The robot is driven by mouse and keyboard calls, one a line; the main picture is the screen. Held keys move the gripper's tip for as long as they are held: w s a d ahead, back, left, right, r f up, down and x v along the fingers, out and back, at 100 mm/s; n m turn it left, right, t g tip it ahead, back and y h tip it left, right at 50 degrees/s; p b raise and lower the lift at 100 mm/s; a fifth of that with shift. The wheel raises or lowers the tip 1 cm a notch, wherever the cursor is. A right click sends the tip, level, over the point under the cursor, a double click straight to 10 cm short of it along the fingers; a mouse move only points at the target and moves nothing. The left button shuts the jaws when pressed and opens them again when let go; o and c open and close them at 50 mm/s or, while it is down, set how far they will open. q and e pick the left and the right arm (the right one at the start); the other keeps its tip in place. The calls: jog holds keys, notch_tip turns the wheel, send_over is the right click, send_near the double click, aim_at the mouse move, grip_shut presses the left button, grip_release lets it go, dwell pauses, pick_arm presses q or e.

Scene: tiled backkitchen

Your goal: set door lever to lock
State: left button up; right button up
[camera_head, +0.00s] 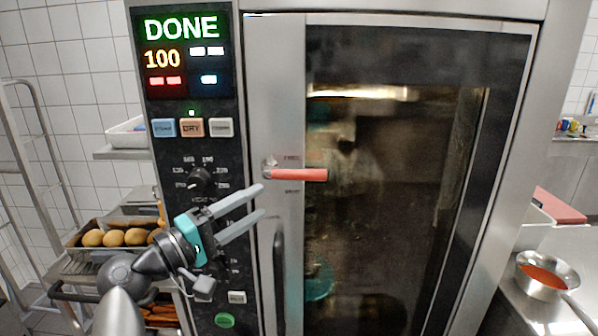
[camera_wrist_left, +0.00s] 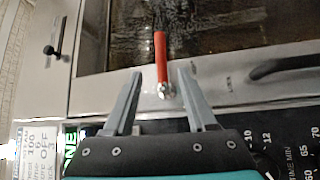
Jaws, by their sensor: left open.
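The door lever (camera_head: 298,174) has a red grip and a metal pivot on the left frame of the oven door (camera_head: 275,90). In the head view it lies level, its grip pointing right across the glass, between two small labels too blurred to read. My left gripper (camera_head: 263,200) is open and empty, just below and left of the pivot in that view. In the left wrist view the red lever (camera_wrist_left: 160,58) shows beyond the two fingers (camera_wrist_left: 160,75), in line with the gap between them. I see no contact. My right gripper is in neither view.
The control panel (camera_head: 184,130) with a lit "DONE" display and knobs stands left of the door. A vertical door handle (camera_head: 279,270) is below the lever. A potato tray (camera_head: 85,249) is at left, a pan of red sauce (camera_head: 545,278) at right.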

aim_at(302, 178)
pick_arm(q)
jog(key=p+x, duration=0.1)
jog(key=x, duration=1.1)
jog(key=shift+p, duration=0.3)
jog(key=shift+x, duration=0.85)
jog(key=shift+c, duration=0.4)
grip_shut()
